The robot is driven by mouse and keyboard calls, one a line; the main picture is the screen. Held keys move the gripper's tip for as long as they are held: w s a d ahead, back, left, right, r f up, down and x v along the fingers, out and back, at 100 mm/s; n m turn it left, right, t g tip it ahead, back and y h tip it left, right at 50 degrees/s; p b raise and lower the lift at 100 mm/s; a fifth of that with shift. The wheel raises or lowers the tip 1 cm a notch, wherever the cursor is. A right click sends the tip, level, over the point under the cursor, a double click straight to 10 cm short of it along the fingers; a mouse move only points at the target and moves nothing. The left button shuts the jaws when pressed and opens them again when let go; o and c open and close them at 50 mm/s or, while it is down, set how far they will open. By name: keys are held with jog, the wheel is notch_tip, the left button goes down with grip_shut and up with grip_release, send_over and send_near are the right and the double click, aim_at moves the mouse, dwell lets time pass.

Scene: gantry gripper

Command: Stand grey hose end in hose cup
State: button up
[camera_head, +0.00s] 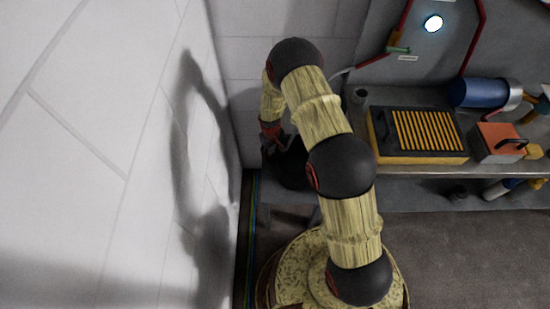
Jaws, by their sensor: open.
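My gripper (272,138) is at the left end of the bench, low and near the wall, with its dark fingers open. A dark rounded shape (291,165) lies just under and beside it; I cannot tell what it is or whether they touch. A thin grey hose-like piece (343,72) curves out from behind my arm towards a red pipe; its other end is hidden. A small dark grey cup (360,95) stands upright on the bench, right of my arm and apart from my gripper. No loose grey hose end shows clearly.
A yellow-edged black box with a slatted top (425,130), a blue cylinder (480,93) and an orange-red box (500,142) stand on the bench (440,172) to the right. Red pipes (404,22) run up the back panel. A white wall (120,150) is close on the left.

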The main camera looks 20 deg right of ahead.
notch_tip(320, 180, down, 2)
jog(key=shift+f, duration=0.1)
jog(key=shift+c, duration=0.4)
jog(key=c, duration=1.1)
grip_shut()
